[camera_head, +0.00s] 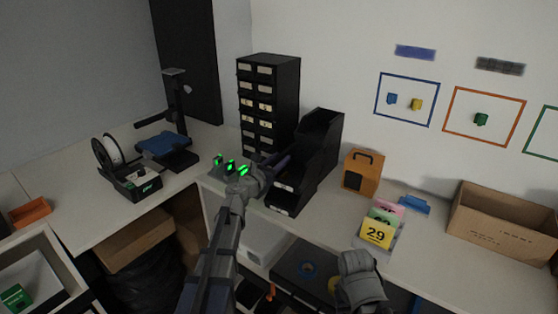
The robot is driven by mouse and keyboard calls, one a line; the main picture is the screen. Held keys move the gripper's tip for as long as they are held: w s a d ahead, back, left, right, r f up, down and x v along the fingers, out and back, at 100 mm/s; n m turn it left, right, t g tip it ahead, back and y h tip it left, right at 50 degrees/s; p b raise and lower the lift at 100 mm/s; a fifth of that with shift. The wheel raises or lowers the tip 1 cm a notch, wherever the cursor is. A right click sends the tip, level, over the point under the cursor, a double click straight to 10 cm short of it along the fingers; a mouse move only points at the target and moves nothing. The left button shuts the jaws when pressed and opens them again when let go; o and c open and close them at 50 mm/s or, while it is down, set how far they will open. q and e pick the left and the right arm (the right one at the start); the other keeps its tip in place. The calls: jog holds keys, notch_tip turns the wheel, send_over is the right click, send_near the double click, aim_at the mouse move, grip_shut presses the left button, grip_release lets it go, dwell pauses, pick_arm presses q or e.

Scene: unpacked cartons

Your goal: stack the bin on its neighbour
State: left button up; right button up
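Black open-front bins (318,140) stand on the white bench beside a black drawer cabinet. They look stacked or nested, with a lower bin front (284,197) nearest me carrying pale labels. Where one bin ends and the other begins is hard to tell in the dark plastic. My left gripper (274,166) is at the left side of the bins, close to or touching their wall. Its fingers are dark against the bin, so their opening is unclear. My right gripper (361,282) is low at the front, below the bench edge, apart from the bins; its fingertips are hidden.
The drawer cabinet (268,95) stands behind the bins. Small green pieces (230,165) lie left of my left gripper. An orange box (362,172), numbered cards (378,232) and an open carton (503,222) stand to the right. A spool device (125,165) is at the left.

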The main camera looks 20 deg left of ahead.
pick_arm(q)
jog(key=v, duration=0.8)
jog(key=shift+w, duration=0.1)
dwell(0.3)
